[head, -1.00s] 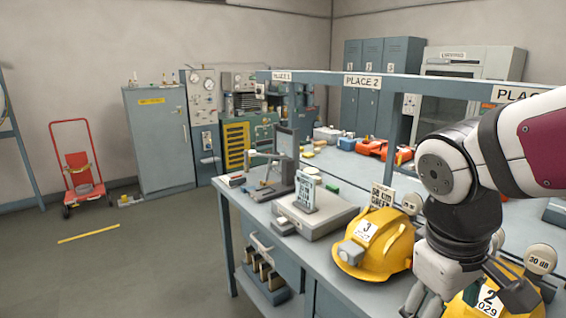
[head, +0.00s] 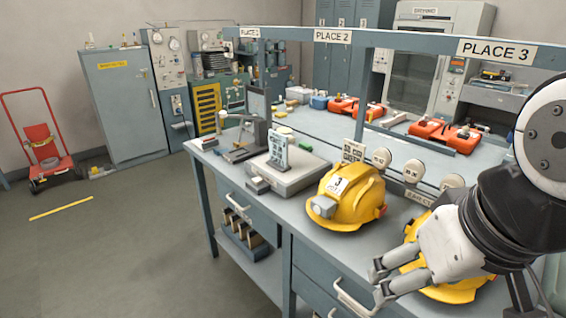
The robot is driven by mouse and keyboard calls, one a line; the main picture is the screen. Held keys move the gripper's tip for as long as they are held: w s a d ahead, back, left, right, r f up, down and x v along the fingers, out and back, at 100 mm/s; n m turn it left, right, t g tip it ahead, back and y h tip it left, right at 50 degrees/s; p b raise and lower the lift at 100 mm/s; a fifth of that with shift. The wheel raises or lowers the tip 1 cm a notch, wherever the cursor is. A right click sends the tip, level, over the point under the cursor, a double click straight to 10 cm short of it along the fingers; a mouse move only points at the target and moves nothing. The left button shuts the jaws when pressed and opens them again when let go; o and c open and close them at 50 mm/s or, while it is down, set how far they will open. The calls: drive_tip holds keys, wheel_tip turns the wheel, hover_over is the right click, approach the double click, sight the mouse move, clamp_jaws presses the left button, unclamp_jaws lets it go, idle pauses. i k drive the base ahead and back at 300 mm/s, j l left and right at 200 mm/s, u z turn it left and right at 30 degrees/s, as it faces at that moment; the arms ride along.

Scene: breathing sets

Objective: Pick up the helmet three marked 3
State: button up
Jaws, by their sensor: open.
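The yellow helmet marked 3 (head: 357,203) sits upright on the bench, with a white label on its crown and a grey lamp at its front. My gripper (head: 376,282) is open and empty, to the right of and nearer than this helmet, pointing left over the bench's front edge. It is apart from the helmet. A second yellow helmet (head: 462,291) is mostly hidden behind my gripper and wrist, and its number cannot be seen.
The grey bench (head: 228,180) carries a flat grey box (head: 292,180) with a small sign, left of helmet 3. Overhead runs a rail with signs, including PLACE 2 (head: 333,36) and PLACE 3 (head: 497,51). Orange cases (head: 445,135) lie behind. A drawer handle (head: 352,300) juts from the front.

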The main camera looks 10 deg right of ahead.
sight(357, 189)
drive_tip(key=i+j+z, duration=0.1)
drive_tip(key=i+j, duration=0.15)
drive_tip(key=i+j+z, duration=0.15)
drive_tip(key=j, duration=0.2)
drive_tip(key=i+j+z, duration=0.1)
drive_tip(key=i+j, duration=0.15)
drive_tip(key=i+j+z, duration=0.1)
drive_tip(key=j, duration=0.3)
drive_tip(key=i+j+z, duration=0.15)
drive_tip(key=i+j, duration=0.15)
drive_tip(key=i+j+z, duration=0.1)
drive_tip(key=j, duration=0.35)
drive_tip(key=i+j+z, duration=0.1)
drive_tip(key=j, duration=0.25)
drive_tip(key=i+j+z, duration=0.15)
drive_tip(key=j, duration=0.25)
drive_tip(key=i, duration=0.05)
